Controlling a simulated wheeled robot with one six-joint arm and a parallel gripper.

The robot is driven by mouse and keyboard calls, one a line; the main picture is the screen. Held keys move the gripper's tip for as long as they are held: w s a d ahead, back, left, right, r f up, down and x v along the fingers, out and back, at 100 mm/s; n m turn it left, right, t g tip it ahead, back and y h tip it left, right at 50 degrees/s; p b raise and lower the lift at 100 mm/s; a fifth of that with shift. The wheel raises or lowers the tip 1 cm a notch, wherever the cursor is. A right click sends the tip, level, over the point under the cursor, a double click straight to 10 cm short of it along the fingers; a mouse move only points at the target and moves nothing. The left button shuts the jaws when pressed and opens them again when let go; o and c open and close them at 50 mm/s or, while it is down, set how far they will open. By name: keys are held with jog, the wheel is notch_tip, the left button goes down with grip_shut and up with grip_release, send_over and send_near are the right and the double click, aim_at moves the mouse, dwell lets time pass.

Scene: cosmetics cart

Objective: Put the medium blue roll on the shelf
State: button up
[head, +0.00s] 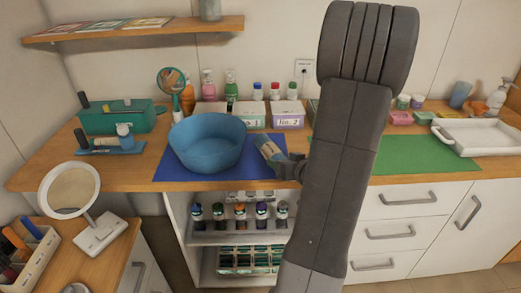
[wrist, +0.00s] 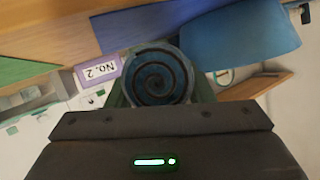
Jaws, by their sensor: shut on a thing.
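The blue roll (head: 268,148) has a pale band and is held tilted above the counter, just right of the blue bowl. In the wrist view, the roll (wrist: 158,75) shows its dark blue spiral end. My gripper (head: 284,164) is shut on the roll; my arm hides part of the gripper in the head view. The wooden wall shelf (head: 150,37) at the upper left holds several flat magazines and a grey jar. No other blue roll shows clearly.
The blue bowl (head: 207,160) stands on a blue mat (head: 172,172). Behind are white boxes (head: 288,115) with bottles, and a round mirror (head: 171,82). An open cabinet (head: 237,240) below holds several bottles. The green mat (head: 420,155) has free room.

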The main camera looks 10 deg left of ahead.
aim_at(265, 146)
jog(key=w+a+p, duration=0.3)
jog(key=w+a, duration=0.3)
jog(key=w, duration=0.1)
jog(key=shift+a, duration=0.4)
jog(key=shift+f+p, duration=0.65)
jog(key=shift+f, duration=1.1)
jog(key=shift+f+b, duration=0.2)
jog(key=shift+b, duration=0.15)
jog(key=o, duration=1.1)
jog(key=shift+o, duration=0.2)
jog(key=shift+r, duration=0.1)
